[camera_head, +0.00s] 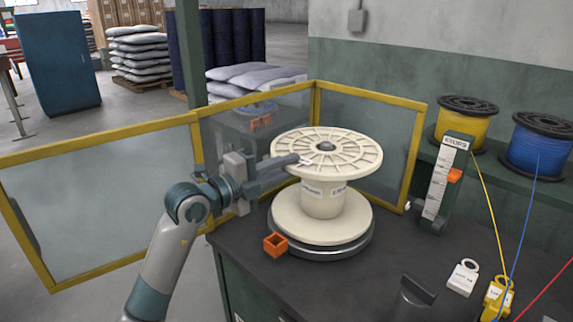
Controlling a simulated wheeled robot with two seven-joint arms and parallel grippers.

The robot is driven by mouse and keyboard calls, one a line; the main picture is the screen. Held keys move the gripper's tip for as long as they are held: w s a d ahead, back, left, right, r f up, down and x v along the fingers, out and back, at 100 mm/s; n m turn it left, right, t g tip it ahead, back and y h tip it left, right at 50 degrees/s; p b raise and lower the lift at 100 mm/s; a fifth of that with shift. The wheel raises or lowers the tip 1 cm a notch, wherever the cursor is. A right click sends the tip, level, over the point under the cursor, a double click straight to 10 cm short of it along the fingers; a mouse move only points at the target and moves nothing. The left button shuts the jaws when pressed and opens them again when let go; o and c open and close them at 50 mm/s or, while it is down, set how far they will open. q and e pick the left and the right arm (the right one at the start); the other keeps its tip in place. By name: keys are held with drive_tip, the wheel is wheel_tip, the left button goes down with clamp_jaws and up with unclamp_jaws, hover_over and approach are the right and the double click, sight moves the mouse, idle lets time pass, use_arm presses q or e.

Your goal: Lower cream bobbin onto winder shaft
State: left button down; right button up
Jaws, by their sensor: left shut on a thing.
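The cream bobbin (323,197) stands upright over the winder's round dark and silver base plate (322,252) on the bench. A dark rounded tip, which looks like the winder shaft (326,146), shows in the hub hole of its top flange. I cannot tell whether the lower flange touches the plate. My left gripper (303,161) reaches in from the left and is shut on the bobbin at the left part of its top flange. The rest of the shaft is hidden inside the bobbin. My right gripper is not in view.
Yellow-framed clear guard panels (365,128) stand behind and left of the bobbin. A scale marker (446,180), yellow spool (466,122) and blue spool (541,142) are at right, with loose coloured wires.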

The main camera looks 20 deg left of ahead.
use_arm(q)
drive_tip(key=shift+s+f, duration=0.1)
drive_tip(key=shift+f, duration=0.1)
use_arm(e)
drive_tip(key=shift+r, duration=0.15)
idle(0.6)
use_arm(q)
drive_tip(key=c, duration=1.7)
unclamp_jaws()
drive_tip(key=shift+f, duration=0.25)
drive_tip(key=shift+s, duration=0.1)
drive_tip(key=shift+v, duration=8.7)
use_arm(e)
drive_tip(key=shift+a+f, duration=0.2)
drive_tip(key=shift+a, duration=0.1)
use_arm(q)
drive_tip(key=shift+r, duration=0.15)
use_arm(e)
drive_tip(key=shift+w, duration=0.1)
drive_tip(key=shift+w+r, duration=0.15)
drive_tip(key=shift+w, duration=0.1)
